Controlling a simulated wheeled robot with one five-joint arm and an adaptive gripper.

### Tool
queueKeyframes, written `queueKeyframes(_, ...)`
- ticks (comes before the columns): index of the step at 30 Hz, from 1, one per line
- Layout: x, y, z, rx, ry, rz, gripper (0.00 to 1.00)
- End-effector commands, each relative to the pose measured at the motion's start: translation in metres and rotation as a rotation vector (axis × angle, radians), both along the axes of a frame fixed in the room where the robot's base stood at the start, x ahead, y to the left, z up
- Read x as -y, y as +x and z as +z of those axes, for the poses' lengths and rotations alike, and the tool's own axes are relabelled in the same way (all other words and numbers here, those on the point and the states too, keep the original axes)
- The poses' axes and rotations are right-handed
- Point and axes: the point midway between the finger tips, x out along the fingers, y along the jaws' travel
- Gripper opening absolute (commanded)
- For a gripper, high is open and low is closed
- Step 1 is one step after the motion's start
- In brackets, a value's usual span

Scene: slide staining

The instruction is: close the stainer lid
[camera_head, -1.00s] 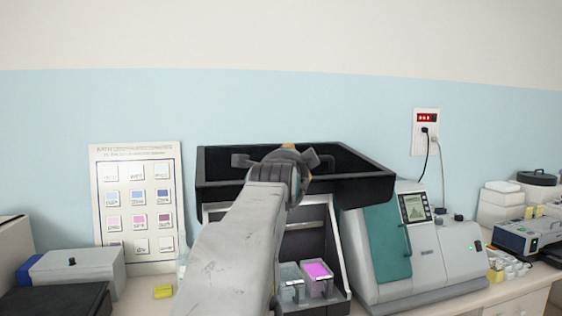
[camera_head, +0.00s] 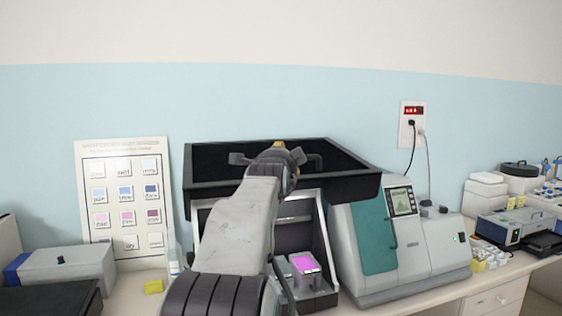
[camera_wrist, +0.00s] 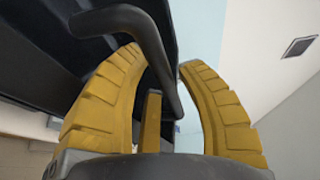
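The stainer lid (camera_head: 340,188) is a black, shallow box-like cover, standing raised and open above the stainer body (camera_head: 327,262) in the head view. Inside the body, a grey container with a bright pink top (camera_head: 304,264) shows. My gripper (camera_head: 283,150) is at the lid, mostly hidden behind my own arm. In the wrist view my gripper's yellow fingers (camera_wrist: 160,58) are apart. The lid's dark bar handle (camera_wrist: 160,58) passes between them, and the black lid (camera_wrist: 40,50) fills the upper left. I cannot tell whether a finger touches the bar.
A grey-and-teal instrument (camera_head: 425,250) stands close to the stainer's right. A stain chart (camera_head: 126,190) leans on the wall at left, above a grey box (camera_head: 70,265) and a small yellow block (camera_head: 154,286). More equipment (camera_head: 510,232) stands far right.

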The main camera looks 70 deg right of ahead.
Motion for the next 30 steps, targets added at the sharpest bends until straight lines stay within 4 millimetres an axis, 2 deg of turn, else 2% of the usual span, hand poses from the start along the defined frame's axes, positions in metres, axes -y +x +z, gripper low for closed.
queueKeyframes(2, 0.000, 0.000, 0.000, 0.000, 0.000, 0.000, 0.33)
queueKeyframes(13, 0.000, 0.000, 0.000, 0.000, 0.000, 0.000, 0.00)
queueKeyframes(23, 0.000, 0.000, -0.001, 0.000, -0.001, 0.000, 0.00)
queueKeyframes(30, -0.001, -0.001, -0.013, 0.012, -0.018, -0.001, 0.00)
